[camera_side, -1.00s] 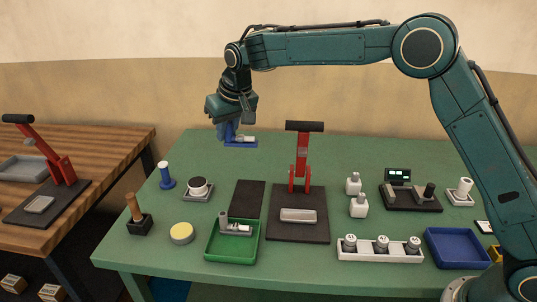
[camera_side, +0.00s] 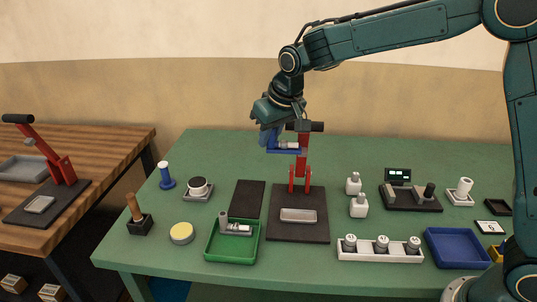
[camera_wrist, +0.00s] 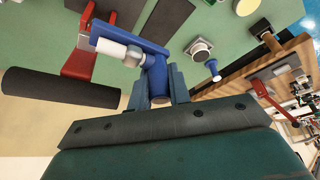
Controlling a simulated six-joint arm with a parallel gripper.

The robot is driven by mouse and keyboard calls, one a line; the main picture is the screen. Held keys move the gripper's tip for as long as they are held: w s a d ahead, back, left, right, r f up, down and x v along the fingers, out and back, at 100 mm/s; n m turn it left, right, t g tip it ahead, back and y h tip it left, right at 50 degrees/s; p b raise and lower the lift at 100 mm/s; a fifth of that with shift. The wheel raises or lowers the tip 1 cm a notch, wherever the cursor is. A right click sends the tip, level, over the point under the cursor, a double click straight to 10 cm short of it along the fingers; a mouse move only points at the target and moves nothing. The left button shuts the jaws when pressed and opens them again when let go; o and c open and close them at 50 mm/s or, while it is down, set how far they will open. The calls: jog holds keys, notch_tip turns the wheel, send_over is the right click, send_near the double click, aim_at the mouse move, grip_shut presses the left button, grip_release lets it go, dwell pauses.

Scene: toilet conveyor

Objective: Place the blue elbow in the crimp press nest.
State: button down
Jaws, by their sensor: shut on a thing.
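My gripper (camera_side: 270,136) is shut on the blue elbow (camera_side: 285,150), a blue part with a white and grey fitting on it, held in the air near the press handle. In the wrist view the blue elbow (camera_wrist: 157,75) sits between the jaws, its white fitting and flat blue plate pointing up-left. The crimp press (camera_side: 300,172) is red with a black handle and stands on a dark base. Its nest (camera_side: 298,215), a light grey block at the front of the base, looks empty. In the wrist view the black handle (camera_wrist: 60,88) is at left.
A green tray (camera_side: 232,258) with a grey elbow stands left of the press base. A white rack (camera_side: 380,255) of several fittings and a blue tray (camera_side: 457,262) lie at the right. A second red press (camera_side: 55,165) stands on the wooden table. White bottles (camera_side: 358,206) stand right of the press.

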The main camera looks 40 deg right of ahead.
aim_at(288, 146)
jog(key=shift+s+d+f, duration=0.1)
jog(key=shift+s+d, duration=0.25)
jog(key=shift+s, duration=0.4)
jog(key=shift+s+d+f, duration=0.1)
jog(key=shift+s+d, duration=0.2)
jog(key=shift+s, duration=0.45)
jog(key=shift+s+d+f, duration=0.1)
jog(key=shift+s+d, duration=0.25)
jog(key=shift+s, duration=0.4)
jog(key=shift+f, duration=0.1)
notch_tip(288, 146, down, 13)
jog(key=shift+f, duration=0.15)
jog(key=shift+f, duration=2.25)
jog(key=shift+f, duration=0.1)
jog(key=c, duration=1.3)
grip_release()
